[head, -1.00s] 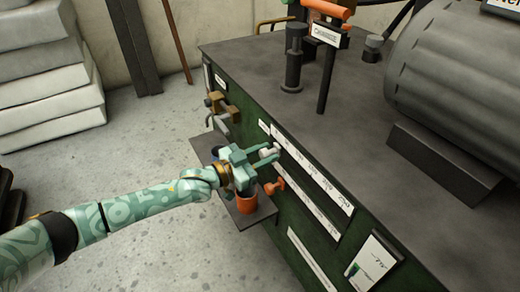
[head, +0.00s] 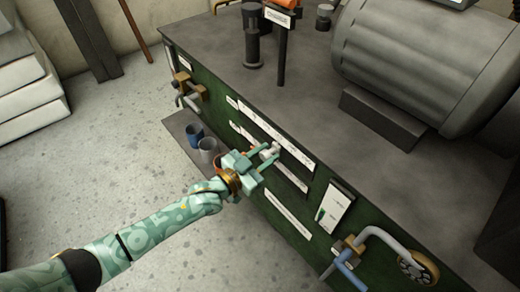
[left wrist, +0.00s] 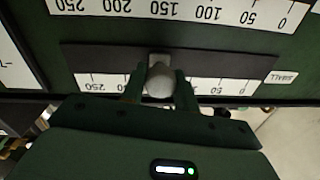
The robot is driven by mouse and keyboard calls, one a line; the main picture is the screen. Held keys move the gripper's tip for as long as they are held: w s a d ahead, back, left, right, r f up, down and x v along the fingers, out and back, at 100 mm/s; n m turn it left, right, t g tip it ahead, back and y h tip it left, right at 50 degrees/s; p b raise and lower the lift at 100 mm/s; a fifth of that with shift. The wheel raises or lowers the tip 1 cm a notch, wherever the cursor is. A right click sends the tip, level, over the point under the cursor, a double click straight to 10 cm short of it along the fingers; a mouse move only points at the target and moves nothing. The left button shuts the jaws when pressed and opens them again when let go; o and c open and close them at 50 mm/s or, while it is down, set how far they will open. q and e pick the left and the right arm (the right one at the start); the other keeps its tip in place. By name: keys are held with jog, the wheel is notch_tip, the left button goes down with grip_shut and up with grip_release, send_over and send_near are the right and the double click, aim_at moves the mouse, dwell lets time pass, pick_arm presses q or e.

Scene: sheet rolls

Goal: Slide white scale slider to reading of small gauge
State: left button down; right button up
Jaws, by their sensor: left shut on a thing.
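The white slider knob (head: 268,150) sits on the green panel beside two white number strips, the upper strip (head: 300,156) and the lower strip (head: 290,176). My left gripper (head: 264,157) is shut on the knob. In the left wrist view the knob (left wrist: 159,80) is between the two fingers, and the strips appear upside down. The strip at the knob (left wrist: 98,82) runs from 250 at left to 0 at right, with a tag (left wrist: 281,77) that seems to read SMALL. The knob covers its middle, roughly between 100 and 150. I cannot make out a small gauge dial.
A blue cup (head: 194,134) and a grey cup (head: 208,149) stand on a shelf (head: 175,121) left of the gripper. A white card (head: 334,207), a blue-handled valve (head: 348,262) and a grey pipe (head: 382,236) are to the right. A large grey cylinder (head: 420,65) sits on top.

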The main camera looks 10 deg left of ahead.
pick_arm(q)
jog(key=c, duration=1.1)
grip_release()
jog(key=shift+o, duration=0.2)
jog(key=shift+a, duration=0.1)
jog(key=shift+s+a, duration=0.1)
jog(key=shift+s, duration=0.05)
jog(key=p+v, duration=0.5)
jog(key=v, duration=1.1)
pick_arm(e)
jog(key=shift+m+t, duration=0.3)
jog(key=shift+m, duration=0.1)
jog(key=r, duration=0.1)
jog(key=a+r, duration=0.2)
jog(key=r, duration=0.1)
jog(key=shift+s, duration=0.15)
